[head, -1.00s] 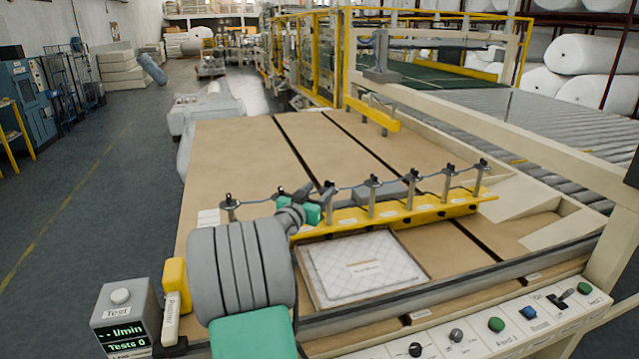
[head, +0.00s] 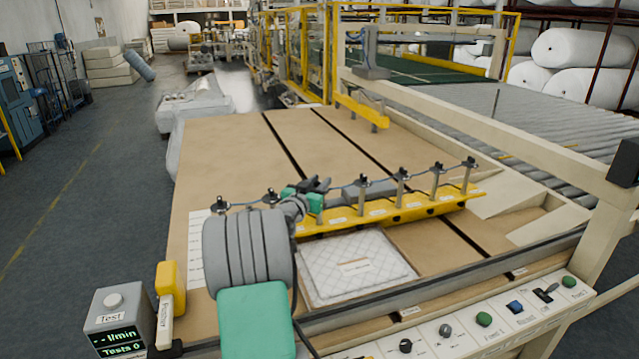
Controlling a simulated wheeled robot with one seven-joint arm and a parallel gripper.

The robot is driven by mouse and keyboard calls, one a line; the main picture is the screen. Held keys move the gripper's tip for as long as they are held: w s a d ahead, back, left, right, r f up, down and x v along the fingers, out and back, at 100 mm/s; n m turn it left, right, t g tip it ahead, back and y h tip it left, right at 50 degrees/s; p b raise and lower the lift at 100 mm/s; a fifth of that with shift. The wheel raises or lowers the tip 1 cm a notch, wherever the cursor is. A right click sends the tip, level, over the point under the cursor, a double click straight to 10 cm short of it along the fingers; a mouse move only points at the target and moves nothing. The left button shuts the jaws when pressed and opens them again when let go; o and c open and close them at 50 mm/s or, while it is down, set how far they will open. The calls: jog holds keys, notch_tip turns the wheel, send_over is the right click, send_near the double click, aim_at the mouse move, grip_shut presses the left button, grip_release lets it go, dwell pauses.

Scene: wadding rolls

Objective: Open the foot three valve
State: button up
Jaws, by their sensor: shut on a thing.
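A row of small dark valves on grey posts, joined by a thin hose, stands along a yellow bar (head: 410,208) on the brown table. Two valves (head: 220,204) (head: 269,196) show left of my gripper, and several others (head: 362,182) show to its right. My gripper (head: 318,185), with green sides and dark fingers, is at the third valve position from the left. It is shut on a valve there, but the fingers hide that valve and its post. The handle's angle cannot be seen. The labels on the bar are too small to read.
A quilted white panel (head: 355,267) lies in front of the bar. A control panel (head: 480,335) with knobs and buttons runs along the front edge. A grey test box (head: 113,303) and a yellow holder (head: 172,287) stand at the left. The table behind the bar is mostly clear.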

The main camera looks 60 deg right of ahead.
grip_shut()
jog(key=shift+s+n+t, duration=0.1)
jog(key=shift+n+t, duration=0.2)
jog(key=shift+t, duration=0.2)
jog(key=shift+s+n+t, duration=0.1)
jog(key=shift+n+t, duration=0.7)
jog(key=shift+t, duration=0.4)
jog(key=shift+s+d+f+n+t+y+b, duration=0.1)
jog(key=shift+n+t+y+b, duration=0.6)
jog(key=shift+t, duration=0.5)
jog(key=n+t+b, duration=0.1)
jog(key=t+b, duration=0.1)
jog(key=shift+f+n+y+b, duration=0.25)
jog(key=shift+n+y+b, duration=0.05)
jog(key=shift+n+y, duration=0.1)
jog(key=n+t+y+b, duration=0.1)
jog(key=t+b, duration=0.1)
jog(key=shift+b, duration=0.35)
jog(key=shift+n+t+y+b, duration=0.6)
jog(key=shift+n+t+b, duration=0.1)
jog(key=shift+b, duration=0.2)
jog(key=shift+w+r+n+t+y+b, duration=0.2)
jog(key=shift+r+n+t+y+b, duration=0.15)
jog(key=shift+t+b, duration=0.2)
